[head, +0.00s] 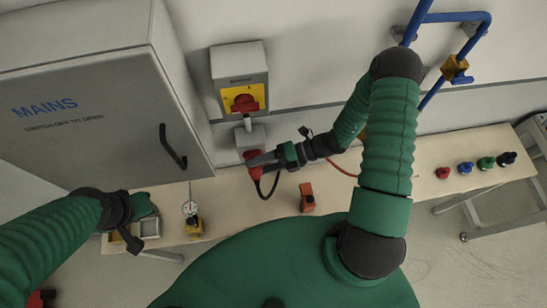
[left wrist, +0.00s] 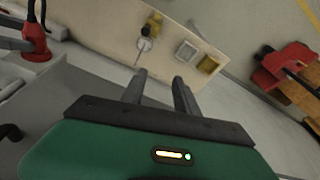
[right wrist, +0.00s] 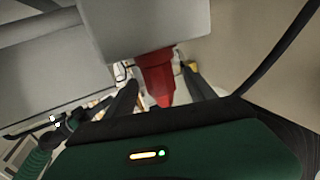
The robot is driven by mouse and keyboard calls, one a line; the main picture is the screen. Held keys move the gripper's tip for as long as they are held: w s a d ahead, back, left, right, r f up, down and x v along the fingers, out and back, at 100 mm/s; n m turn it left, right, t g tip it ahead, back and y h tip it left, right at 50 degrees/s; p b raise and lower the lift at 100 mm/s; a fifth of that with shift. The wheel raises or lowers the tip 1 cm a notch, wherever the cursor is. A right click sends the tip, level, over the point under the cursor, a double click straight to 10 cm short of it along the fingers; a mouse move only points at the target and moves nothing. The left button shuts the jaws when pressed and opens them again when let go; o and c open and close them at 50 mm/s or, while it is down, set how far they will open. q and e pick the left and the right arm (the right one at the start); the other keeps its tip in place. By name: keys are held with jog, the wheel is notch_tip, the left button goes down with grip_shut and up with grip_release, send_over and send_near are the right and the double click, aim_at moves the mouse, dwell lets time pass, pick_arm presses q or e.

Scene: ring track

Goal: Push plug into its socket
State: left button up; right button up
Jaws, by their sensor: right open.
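The red plug (head: 252,158) is at the lower front of the grey socket box (head: 250,137) on the wall. In the right wrist view the plug (right wrist: 157,76) meets the grey box (right wrist: 150,22); how deep it sits I cannot tell. My right gripper (head: 250,164) is open, with its fingers (right wrist: 160,84) on either side of the plug and gaps showing. The plug also shows in the left wrist view (left wrist: 35,38). My left gripper (head: 133,238) is open and empty (left wrist: 160,82), above the bench's left end.
A red and yellow switch (head: 243,99) sits above the socket. The grey MAINS cabinet (head: 90,110) stands at left. A black cable (head: 266,190) hangs below the plug. The bench (head: 235,205) holds an orange block (head: 307,196), a dial gauge (head: 190,208) and several coloured connectors (head: 465,168).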

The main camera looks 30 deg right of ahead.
jog(key=shift+d+r, duration=0.1)
jog(key=shift+d, duration=0.3)
jog(key=b+v, duration=0.4)
jog(key=v, duration=1.2)
